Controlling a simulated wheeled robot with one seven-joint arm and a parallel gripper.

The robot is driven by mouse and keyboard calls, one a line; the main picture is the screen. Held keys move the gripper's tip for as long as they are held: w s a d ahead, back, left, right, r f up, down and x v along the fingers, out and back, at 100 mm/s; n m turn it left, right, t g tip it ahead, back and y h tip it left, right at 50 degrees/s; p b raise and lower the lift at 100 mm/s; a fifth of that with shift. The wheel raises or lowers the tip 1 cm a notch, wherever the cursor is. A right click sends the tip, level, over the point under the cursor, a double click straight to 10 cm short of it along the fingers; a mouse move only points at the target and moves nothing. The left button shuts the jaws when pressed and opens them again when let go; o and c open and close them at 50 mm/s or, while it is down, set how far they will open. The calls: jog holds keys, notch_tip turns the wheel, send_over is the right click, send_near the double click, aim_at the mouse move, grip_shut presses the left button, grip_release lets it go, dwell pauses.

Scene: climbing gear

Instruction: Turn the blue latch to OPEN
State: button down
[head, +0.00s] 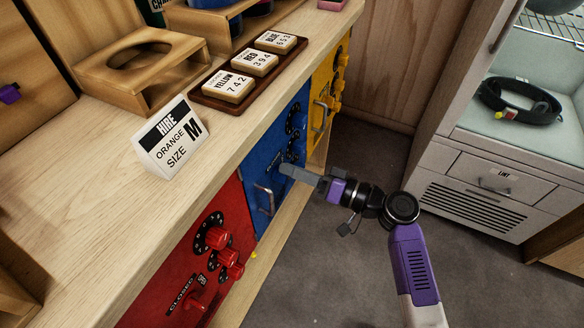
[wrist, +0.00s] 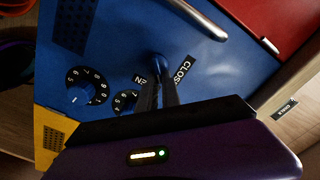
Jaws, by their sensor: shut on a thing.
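The blue locker door (head: 262,200) is in the counter front, between the red and yellow doors. In the wrist view the blue latch (wrist: 157,60) shows as a dark rounded end between the fingertips of my gripper (wrist: 158,84). My gripper is shut on it. A CLOSED label (wrist: 184,68) lies just right of the latch. A partly covered label ending in N (wrist: 139,79) lies to its left. My fingers hide most of the latch, so its exact turn is unclear. In the head view my gripper (head: 288,170) reaches the blue door from the right and covers the latch.
Blue number dials (wrist: 82,88) sit beside the latch, and a metal handle (wrist: 198,18) is close by. The red door (head: 180,275) and yellow door (head: 325,85) flank the blue one. A tray (head: 207,94) of code cards stands on the counter. The floor to the right is clear.

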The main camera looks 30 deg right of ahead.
jog(key=m, duration=0.1)
jog(key=m+p, duration=0.1)
jog(key=m, duration=0.1)
jog(key=m+p, duration=0.1)
jog(key=m, duration=0.1)
jog(key=shift+w+d+f, duration=0.1)
jog(key=shift+d+f, duration=0.1)
jog(key=shift+f, duration=0.1)
jog(key=shift+f+m+p, duration=0.15)
jog(key=shift+m+p, duration=0.3)
jog(key=shift+m, duration=0.4)
jog(key=shift+f+m+p, duration=0.15)
jog(key=shift+m+p, duration=0.25)
jog(key=shift+m, duration=0.45)
jog(key=shift+f, duration=0.1)
jog(key=c, duration=1.5)
grip_release()
jog(key=shift+c, duration=0.2)
jog(key=v, duration=0.7)
jog(key=shift+s+d, duration=0.25)
jog(key=shift+s, duration=0.05)
